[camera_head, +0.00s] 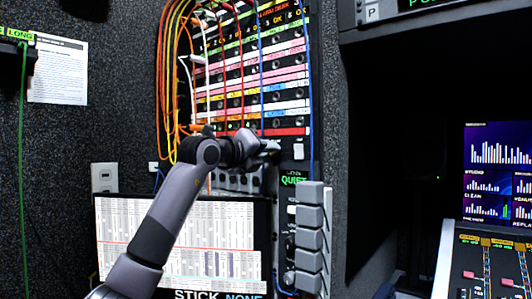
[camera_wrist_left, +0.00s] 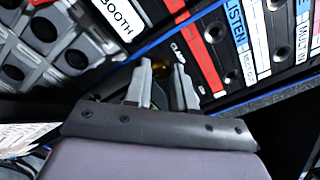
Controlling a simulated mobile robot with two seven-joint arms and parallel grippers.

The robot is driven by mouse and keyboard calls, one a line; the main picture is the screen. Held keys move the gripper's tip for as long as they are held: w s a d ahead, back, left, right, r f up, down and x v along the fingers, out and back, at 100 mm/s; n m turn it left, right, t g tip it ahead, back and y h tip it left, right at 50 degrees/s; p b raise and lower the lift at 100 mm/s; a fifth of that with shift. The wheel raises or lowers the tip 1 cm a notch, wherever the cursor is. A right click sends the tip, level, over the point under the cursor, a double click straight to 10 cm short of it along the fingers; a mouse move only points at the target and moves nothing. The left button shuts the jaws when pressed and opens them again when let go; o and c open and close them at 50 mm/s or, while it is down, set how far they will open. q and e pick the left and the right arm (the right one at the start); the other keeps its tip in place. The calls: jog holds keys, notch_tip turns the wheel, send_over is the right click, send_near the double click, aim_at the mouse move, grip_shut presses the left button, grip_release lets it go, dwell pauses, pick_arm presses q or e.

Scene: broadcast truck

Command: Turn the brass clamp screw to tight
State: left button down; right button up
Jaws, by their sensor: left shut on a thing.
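In the head view my left gripper (camera_head: 272,147) reaches to the lower right of the patch panel, and the screw is hidden there. How far the screw is turned cannot be told. My right gripper is in neither view.
A patch panel (camera_head: 288,84) with coloured cables hangs above the gripper. Below are a lit screen (camera_head: 120,240), a "QUIET" sign (camera_head: 294,180) and a stack of grey blocks (camera_head: 312,240). A mixing console (camera_head: 490,265) stands at the right.

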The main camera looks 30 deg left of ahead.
pick_arm(q)
jog(key=shift+f, duration=0.1)
jog(key=c, duration=0.9)
grip_release()
jog(key=shift+c, duration=0.2)
jog(key=s+b, duration=0.1)
jog(key=s, duration=0.6)
jog(key=shift+a, duration=0.25)
jog(key=shift+s, duration=0.1)
